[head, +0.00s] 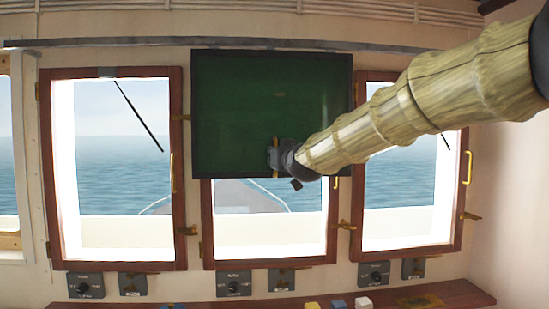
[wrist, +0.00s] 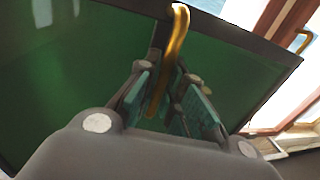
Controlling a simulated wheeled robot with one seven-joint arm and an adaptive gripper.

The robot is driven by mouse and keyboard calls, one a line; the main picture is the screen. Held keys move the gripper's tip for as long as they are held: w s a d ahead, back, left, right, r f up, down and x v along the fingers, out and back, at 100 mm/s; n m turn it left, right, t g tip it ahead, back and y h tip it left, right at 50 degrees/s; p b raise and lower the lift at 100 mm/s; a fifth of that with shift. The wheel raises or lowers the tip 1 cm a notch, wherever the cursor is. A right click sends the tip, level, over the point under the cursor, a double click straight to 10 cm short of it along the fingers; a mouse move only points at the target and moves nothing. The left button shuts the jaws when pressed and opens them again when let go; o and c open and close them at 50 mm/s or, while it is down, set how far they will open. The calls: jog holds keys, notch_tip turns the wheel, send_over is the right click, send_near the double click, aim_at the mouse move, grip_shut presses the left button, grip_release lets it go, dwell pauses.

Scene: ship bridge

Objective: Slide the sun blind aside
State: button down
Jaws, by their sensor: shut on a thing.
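The sun blind (head: 235,105) is a dark green panel in a black frame. It hangs from a grey rail (head: 130,42) and covers the upper part of the middle window (head: 265,225) and a little beyond it at both sides. In the wrist view the green panel (wrist: 60,75) fills the left and middle. My gripper (head: 276,157) is at the blind's lower part, right of its middle. In the wrist view its fingers (wrist: 165,90) are shut around a curved brass handle (wrist: 176,45) at the panel's edge. The fingers partly hide the handle.
Wood-framed windows stand left (head: 120,170) and right (head: 415,190), with brass handles and latches sticking out. A red-brown ledge (head: 430,297) below carries small blocks. Grey switch boxes line the wall under the windows. The rail runs on to both sides of the blind.

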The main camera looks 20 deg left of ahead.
jog(key=c, duration=1.5)
grip_release()
jog(key=shift+d, duration=0.1)
jog(key=v, duration=1.2)
